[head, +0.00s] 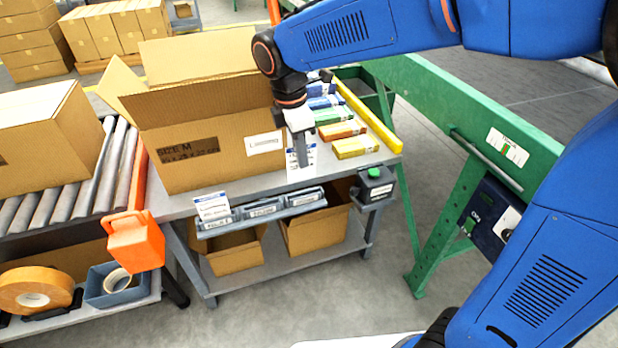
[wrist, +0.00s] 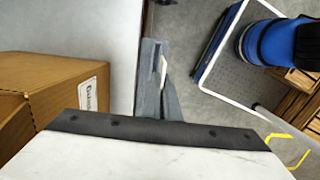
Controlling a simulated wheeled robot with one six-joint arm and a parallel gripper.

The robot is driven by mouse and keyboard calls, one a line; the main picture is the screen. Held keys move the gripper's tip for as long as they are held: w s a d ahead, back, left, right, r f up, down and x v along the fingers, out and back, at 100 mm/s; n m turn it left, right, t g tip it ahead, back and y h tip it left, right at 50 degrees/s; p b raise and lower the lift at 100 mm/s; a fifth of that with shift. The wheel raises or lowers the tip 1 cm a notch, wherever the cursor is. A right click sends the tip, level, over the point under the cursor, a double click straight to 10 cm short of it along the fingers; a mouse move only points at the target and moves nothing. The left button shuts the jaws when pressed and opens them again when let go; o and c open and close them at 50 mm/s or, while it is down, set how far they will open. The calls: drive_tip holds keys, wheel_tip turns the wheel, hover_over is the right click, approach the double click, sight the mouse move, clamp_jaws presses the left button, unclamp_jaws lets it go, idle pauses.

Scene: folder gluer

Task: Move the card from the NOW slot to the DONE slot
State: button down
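A white card with blue print (head: 292,161) is upright at my gripper (head: 303,160), partly hidden behind a grey finger. My gripper points down and looks shut on this card, just above and behind the right end of the rack. The grey rack (head: 264,210) runs along the table's front edge and has three labelled slots. Its labels are too small to read surely, so I cannot tell NOW from DONE. Another white card (head: 212,205) stands in the left slot. In the wrist view, the grey fingers (wrist: 156,85) are close together, with a thin white edge at them.
A large open carton (head: 205,150) stands behind the rack at left. Several coloured packs (head: 356,147) lie at right beside a yellow rail (head: 370,115). A dark box with a green button (head: 375,183) is on the front right corner. A green frame (head: 470,120) stands at right.

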sight(304, 178)
drive_tip(key=shift+w+d+f, duration=0.1)
drive_tip(key=shift+w+f, duration=0.1)
drive_tip(key=shift+f, duration=1.3)
drive_tip(key=shift+w+d+f, duration=0.1)
drive_tip(key=shift+w+f, duration=0.15)
drive_tip(key=shift+f, duration=1.25)
drive_tip(key=shift+w+d+f, duration=0.1)
drive_tip(key=shift+w+f, duration=0.1)
drive_tip(key=shift+f, duration=1.3)
drive_tip(key=c, duration=1.9)
unclamp_jaws()
drive_tip(key=shift+c, duration=0.2)
